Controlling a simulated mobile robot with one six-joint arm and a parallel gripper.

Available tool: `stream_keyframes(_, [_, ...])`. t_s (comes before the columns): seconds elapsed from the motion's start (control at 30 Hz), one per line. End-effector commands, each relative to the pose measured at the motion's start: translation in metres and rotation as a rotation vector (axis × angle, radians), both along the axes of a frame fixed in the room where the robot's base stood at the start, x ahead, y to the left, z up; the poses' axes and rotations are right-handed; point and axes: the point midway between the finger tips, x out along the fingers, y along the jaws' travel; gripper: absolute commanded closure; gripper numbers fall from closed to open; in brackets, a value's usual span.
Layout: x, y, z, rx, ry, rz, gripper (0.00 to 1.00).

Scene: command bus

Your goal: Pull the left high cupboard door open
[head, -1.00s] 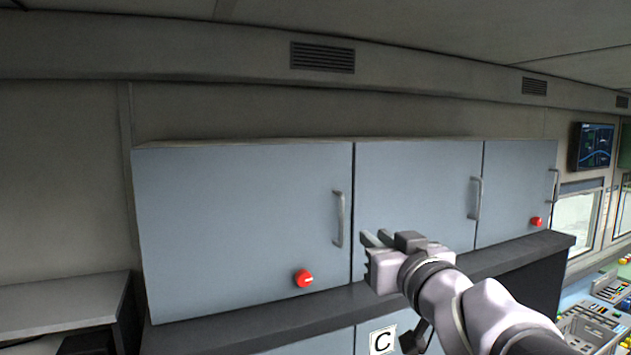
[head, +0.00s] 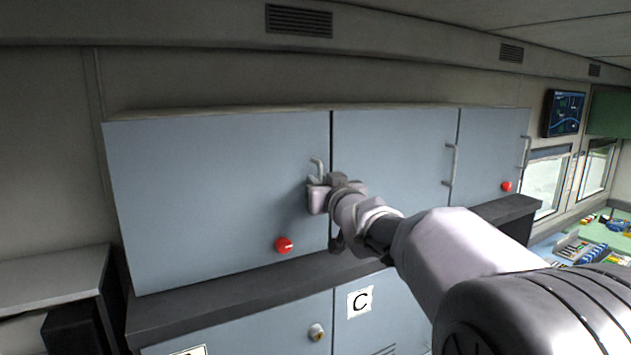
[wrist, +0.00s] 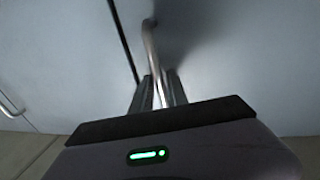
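The left high cupboard door (head: 210,190) is a blue-grey panel, flush with the cupboard front. Its vertical metal handle (head: 318,165) is near its right edge, and the handle's lower part is hidden by my gripper (head: 314,192). In the wrist view the handle (wrist: 149,42) runs down between the two dark fingers of my gripper (wrist: 160,88). The fingers stand close on both sides of the bar; I cannot tell whether they press on it. A red knob (head: 283,245) is on the door below the handle.
The middle high door (head: 390,155) and right high door (head: 490,150) are shut, with their own handles. A dark ledge (head: 230,305) runs below, above lower cupboards. A grey shelf (head: 50,275) stands at the left. The wall left of the cupboard is bare.

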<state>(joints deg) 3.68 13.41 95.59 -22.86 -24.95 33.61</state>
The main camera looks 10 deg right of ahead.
Motion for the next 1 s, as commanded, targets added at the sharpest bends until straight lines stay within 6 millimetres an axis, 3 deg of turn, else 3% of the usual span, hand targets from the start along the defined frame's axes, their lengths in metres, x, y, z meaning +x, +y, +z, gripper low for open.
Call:
stream_keyframes(0.13, [-0.0003, 0.0001, -0.0002, 0.000, 0.000, 0.000, 0.82])
stream_keyframes(0.23, [-0.0004, 0.0001, -0.0002, 0.000, 0.000, 0.000, 1.00])
stream_keyframes(1.0, [-0.0005, -0.0001, -0.0007, 0.000, 0.001, 0.000, 1.00])
